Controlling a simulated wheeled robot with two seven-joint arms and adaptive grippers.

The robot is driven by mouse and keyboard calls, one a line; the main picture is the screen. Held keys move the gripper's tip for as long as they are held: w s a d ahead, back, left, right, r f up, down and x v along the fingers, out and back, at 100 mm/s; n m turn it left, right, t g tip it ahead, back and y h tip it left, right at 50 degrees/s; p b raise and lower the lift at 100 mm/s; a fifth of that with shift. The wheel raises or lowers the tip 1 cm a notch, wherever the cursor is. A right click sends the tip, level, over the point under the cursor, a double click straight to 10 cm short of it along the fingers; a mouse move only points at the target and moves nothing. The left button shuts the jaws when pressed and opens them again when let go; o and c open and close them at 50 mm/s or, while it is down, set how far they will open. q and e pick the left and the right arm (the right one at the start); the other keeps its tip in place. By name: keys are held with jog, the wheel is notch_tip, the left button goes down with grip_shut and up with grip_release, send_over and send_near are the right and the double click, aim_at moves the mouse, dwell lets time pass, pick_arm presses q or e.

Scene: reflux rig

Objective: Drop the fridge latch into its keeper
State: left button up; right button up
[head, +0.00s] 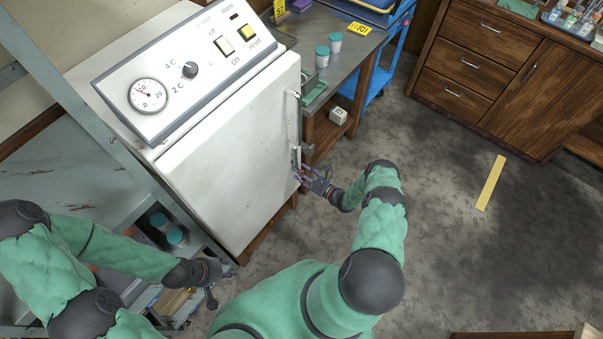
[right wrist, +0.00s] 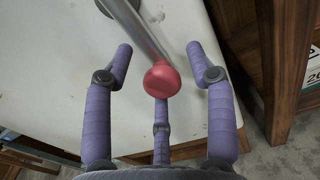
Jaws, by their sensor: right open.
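The fridge (head: 225,150) is white, with its closed-looking door facing my right arm. In the right wrist view, the latch (right wrist: 138,35) is a grey metal bar ending in a red knob (right wrist: 162,78). It slants across the white door panel. My right gripper (head: 306,180) is at the door's right edge, low on the latch side. Its purple fingers (right wrist: 160,80) are open around the red knob, with visible gaps at both sides; contact with the third finger is unclear. I cannot make out the keeper for sure. My left gripper (head: 212,285) is low at the left by the shelf, its fingers too small to judge.
A workbench (head: 355,55) with teal-lidded jars (head: 322,56) stands right of the fridge. Its wooden frame (right wrist: 281,60) is close to my right gripper. A metal shelf rack (head: 120,140) stands at the left.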

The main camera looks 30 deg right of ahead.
grip_shut()
